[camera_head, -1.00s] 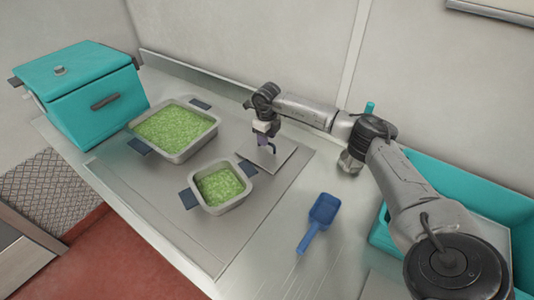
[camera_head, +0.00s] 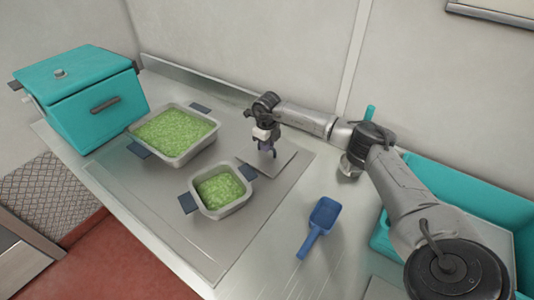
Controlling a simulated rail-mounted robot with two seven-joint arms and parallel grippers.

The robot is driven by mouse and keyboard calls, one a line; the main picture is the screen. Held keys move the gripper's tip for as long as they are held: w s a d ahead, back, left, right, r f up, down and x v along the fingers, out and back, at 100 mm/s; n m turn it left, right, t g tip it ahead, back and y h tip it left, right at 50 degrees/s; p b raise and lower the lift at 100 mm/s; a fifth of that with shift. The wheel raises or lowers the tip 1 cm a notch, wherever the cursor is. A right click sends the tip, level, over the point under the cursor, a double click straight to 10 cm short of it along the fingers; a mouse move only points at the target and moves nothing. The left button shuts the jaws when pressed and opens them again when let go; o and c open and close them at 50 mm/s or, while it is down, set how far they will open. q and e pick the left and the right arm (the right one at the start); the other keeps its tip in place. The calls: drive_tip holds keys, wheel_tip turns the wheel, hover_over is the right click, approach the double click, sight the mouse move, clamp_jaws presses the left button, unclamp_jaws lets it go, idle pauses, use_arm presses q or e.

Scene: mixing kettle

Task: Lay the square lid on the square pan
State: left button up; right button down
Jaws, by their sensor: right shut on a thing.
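The square pan (camera_head: 222,209) is a small grey pan with dark blue handles, filled with green bits, in the middle of the counter. The square lid (camera_head: 283,166) is a thin flat grey plate just to the right of and behind that pan. My right gripper (camera_head: 267,153) points down at the lid and is shut on it, most likely at a grip on its top. The lid looks level, beside the pan rather than over it. I cannot tell whether it touches the counter. My left gripper is not in view.
A larger pan (camera_head: 183,157) of green bits stands behind and left of the square pan. A teal box (camera_head: 95,105) stands at the far left. A blue scoop (camera_head: 318,222) lies at the right, near a teal bin (camera_head: 480,195). The front counter is clear.

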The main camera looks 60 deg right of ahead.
drive_tip(key=shift+r, duration=0.1)
wheel_tip(320, 180, up, 5)
drive_tip(key=p, duration=0.4)
drive_tip(key=shift+p, duration=0.3)
